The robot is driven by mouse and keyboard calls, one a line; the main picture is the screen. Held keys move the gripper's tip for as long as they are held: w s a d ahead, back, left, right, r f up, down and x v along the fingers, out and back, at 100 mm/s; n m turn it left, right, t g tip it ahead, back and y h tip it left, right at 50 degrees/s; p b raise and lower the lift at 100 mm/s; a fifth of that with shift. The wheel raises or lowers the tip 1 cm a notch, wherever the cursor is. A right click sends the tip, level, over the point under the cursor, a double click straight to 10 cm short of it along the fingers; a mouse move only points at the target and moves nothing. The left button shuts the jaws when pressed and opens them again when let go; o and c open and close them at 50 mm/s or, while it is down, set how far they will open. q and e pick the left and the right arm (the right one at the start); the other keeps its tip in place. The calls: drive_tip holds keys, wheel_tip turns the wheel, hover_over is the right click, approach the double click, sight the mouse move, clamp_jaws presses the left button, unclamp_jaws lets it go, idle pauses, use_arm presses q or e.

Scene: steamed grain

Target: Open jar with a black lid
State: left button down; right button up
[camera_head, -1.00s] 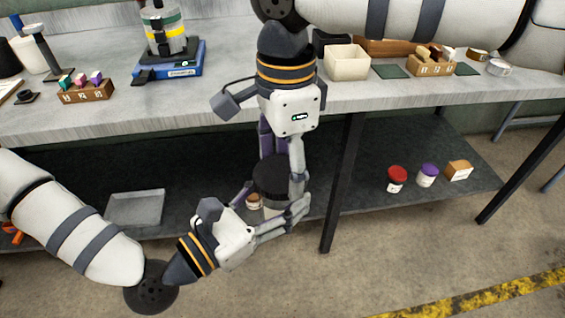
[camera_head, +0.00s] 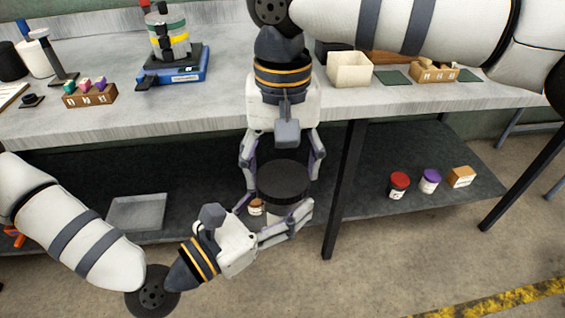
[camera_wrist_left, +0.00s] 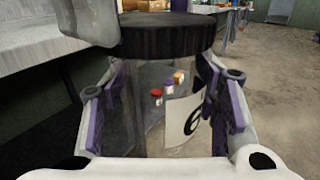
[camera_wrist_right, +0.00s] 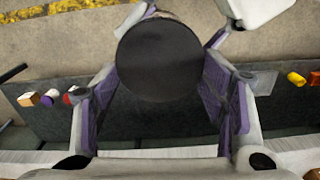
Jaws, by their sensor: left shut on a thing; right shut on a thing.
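The jar is clear glass with a label (camera_wrist_left: 185,118) and a wide black lid (camera_head: 283,180). It is upright in front of the lower shelf. My left gripper (camera_head: 279,207) comes in from the lower left and is shut around the glass body below the lid. My right gripper (camera_head: 282,176) points down from above, its fingers closed on both sides of the lid. In the right wrist view the lid's round top (camera_wrist_right: 160,60) fills the space between the fingers. The lid sits on top of the glass; I cannot tell whether it has loosened.
A table leg (camera_head: 345,190) stands right of the jar.

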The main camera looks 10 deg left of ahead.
drive_tip(key=shift+r, duration=0.1)
drive_tip(key=shift+r, duration=1.05)
